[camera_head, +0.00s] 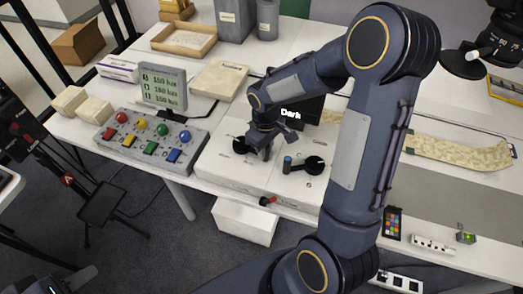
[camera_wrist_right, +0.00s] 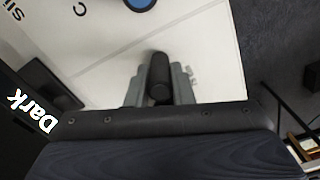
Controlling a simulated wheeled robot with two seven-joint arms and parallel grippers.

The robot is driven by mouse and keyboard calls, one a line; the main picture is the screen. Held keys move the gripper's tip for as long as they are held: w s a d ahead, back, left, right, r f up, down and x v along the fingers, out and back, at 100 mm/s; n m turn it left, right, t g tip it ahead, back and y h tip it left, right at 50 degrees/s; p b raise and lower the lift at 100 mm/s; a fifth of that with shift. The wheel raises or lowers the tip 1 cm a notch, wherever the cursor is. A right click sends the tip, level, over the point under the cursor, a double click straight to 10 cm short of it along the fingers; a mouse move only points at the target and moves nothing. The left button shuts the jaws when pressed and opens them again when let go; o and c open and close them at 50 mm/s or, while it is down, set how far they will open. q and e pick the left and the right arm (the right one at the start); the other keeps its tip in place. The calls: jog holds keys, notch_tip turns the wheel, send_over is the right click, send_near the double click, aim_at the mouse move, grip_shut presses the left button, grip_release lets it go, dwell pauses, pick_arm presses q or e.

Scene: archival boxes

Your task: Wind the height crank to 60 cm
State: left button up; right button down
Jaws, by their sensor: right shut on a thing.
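A white console (camera_head: 222,165) on the table carries two black cranks. The right crank (camera_head: 315,165) has a blue-tipped handle (camera_head: 288,163); its blue end also shows at the top of the right wrist view (camera_wrist_right: 141,4). The left crank (camera_head: 241,146) is partly hidden by my right gripper (camera_head: 262,150). In the wrist view my right gripper (camera_wrist_right: 160,85) is shut around an upright black handle (camera_wrist_right: 160,72), with a grey finger on each side. The console's labels are too small to tell which crank is for height. A dark screen (camera_head: 296,111) reads "Dark". My left gripper is not seen.
A panel of coloured buttons (camera_head: 148,141) and a grey readout (camera_head: 163,88) stand left of the console. Boxes and a wooden tray (camera_head: 184,39) lie behind. A patterned strip (camera_head: 460,152) lies at right. A white box (camera_head: 243,222) sits below the table edge.

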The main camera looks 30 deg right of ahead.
jog(key=w+d+n, duration=0.2)
jog(key=n, duration=0.1)
jog(key=shift+d+r+n+p, duration=0.1)
jog(key=shift+d+n+p, duration=0.2)
jog(key=shift+p, duration=0.05)
jog(key=w+n, duration=0.1)
jog(key=w+d+n, duration=0.1)
jog(key=n, duration=0.1)
jog(key=shift+d+n+p, duration=0.25)
jog(key=shift+n+p, duration=0.05)
jog(key=shift+p, duration=0.1)
jog(key=shift+w+d+n, duration=0.2)
jog(key=shift+w+n, duration=0.45)
jog(key=shift+n, duration=0.25)
jog(key=shift+w+d+n, duration=0.15)
jog(key=shift+w+n, duration=0.6)
jog(key=shift+n, duration=0.25)
pick_arm(q)
jog(key=shift+w+d+r, duration=0.1)
jog(key=shift+w+r, duration=0.2)
jog(key=shift+r, duration=0.25)
jog(key=shift+w+r, duration=0.25)
jog(key=shift+r, duration=0.25)
pick_arm(e)
jog(key=shift+w, duration=0.6)
jog(key=c, duration=1.3)
grip_release()
jog(key=shift+c, duration=0.2)
jog(key=shift+o, duration=0.4)
